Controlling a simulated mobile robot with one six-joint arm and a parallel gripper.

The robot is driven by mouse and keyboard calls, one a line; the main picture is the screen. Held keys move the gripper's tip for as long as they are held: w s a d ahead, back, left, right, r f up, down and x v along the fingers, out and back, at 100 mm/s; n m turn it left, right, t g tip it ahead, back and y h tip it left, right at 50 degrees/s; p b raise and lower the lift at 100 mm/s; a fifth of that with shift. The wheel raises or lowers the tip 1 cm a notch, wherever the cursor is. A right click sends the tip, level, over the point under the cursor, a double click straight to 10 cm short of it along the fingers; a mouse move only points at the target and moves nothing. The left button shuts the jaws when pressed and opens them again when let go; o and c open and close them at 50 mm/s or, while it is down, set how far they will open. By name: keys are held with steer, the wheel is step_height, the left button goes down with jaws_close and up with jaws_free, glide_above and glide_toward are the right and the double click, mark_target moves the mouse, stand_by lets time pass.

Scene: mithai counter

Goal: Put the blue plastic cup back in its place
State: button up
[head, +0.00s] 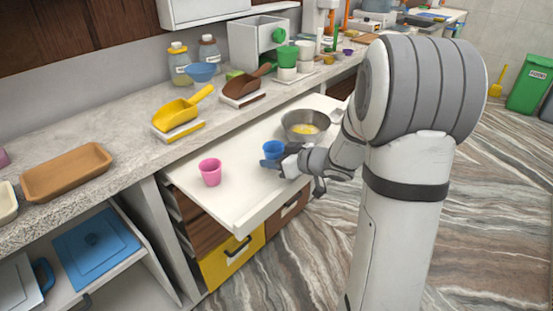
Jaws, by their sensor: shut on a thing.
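The blue plastic cup (273,149) is upright over the white pull-out board, left of the metal bowl. My gripper (273,161) reaches in from the right and is shut on the cup. Part of the cup's lower side is hidden by my gripper. I cannot tell whether the cup's base touches the board. A pink cup (210,172) stands on the white board (235,205), to the left and nearer the front edge.
The metal bowl (303,125) with yellow contents stands just behind my gripper. The board's front middle is clear.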

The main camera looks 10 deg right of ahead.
steer(key=shift+f+b, duration=0.5)
steer(key=shift+f, duration=0.55)
steer(key=o, duration=1.1)
steer(key=shift+s+r, duration=0.1)
steer(key=p+v, duration=0.2)
steer(key=v, duration=0.4)
steer(key=shift+s+d+r, duration=0.1)
steer(key=shift+d+r, duration=0.05)
steer(key=shift+d, duration=0.1)
steer(key=shift+s+d+r, duration=0.2)
steer(key=shift+s+d, duration=0.1)
steer(key=shift+s, duration=0.2)
